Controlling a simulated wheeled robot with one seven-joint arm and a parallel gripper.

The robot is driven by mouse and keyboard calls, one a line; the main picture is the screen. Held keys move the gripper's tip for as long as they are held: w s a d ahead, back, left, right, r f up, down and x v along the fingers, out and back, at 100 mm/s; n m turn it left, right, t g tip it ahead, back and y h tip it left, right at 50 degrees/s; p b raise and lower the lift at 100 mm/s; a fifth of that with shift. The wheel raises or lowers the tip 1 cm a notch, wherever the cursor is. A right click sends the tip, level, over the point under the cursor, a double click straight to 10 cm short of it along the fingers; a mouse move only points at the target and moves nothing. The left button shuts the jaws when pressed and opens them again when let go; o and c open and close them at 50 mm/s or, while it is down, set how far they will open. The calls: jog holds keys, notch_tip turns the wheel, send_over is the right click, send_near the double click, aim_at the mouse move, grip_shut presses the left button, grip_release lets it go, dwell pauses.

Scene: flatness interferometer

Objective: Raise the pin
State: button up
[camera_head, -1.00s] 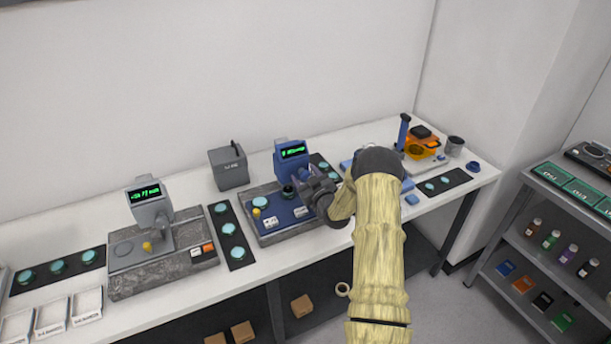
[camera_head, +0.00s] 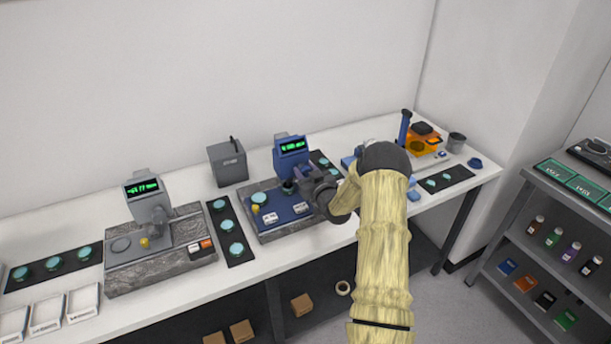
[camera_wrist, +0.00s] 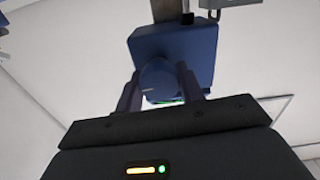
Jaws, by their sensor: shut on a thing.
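The blue gauge (camera_head: 291,154) with a green display stands on a stone base (camera_head: 275,237) in the middle of the bench. A short dark pin-like part (camera_head: 288,187) shows under its head, partly hidden by my gripper. My gripper (camera_head: 303,178) is at the right side of this gauge. In the wrist view my gripper (camera_wrist: 160,88) is shut on a round blue knob (camera_wrist: 157,78) on the blue head (camera_wrist: 172,45), one finger on each side. A small black part (camera_wrist: 187,18) shows at the top of that view; I cannot tell if it is the pin.
A grey gauge (camera_head: 150,205) stands to the left. Strips (camera_head: 232,235) with teal discs lie between the gauges. A grey box (camera_head: 227,163) stands behind, orange equipment (camera_head: 420,142) to the right. White trays (camera_head: 47,314) sit at front left. A shelf rack (camera_head: 540,225) stands at right.

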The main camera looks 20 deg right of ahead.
jog(key=m+b, duration=0.3)
jog(key=m, duration=0.1)
jog(key=shift+d+f+m+b, duration=0.15)
jog(key=shift+m+b, duration=0.15)
jog(key=shift+b, duration=0.05)
jog(key=m+b, duration=0.2)
jog(key=m, duration=0.2)
jog(key=m+b, duration=0.1)
jog(key=m, duration=0.5)
jog(key=shift+d+b, duration=0.15)
jog(key=shift+b, duration=0.25)
jog(key=m, duration=0.4)
jog(key=shift+b, duration=0.3)
jog(key=o, duration=1)
jog(key=shift+c, duration=0.2)
jog(key=s+b, duration=0.3)
jog(key=s, duration=1.4)
jog(key=shift+s+d, duration=0.25)
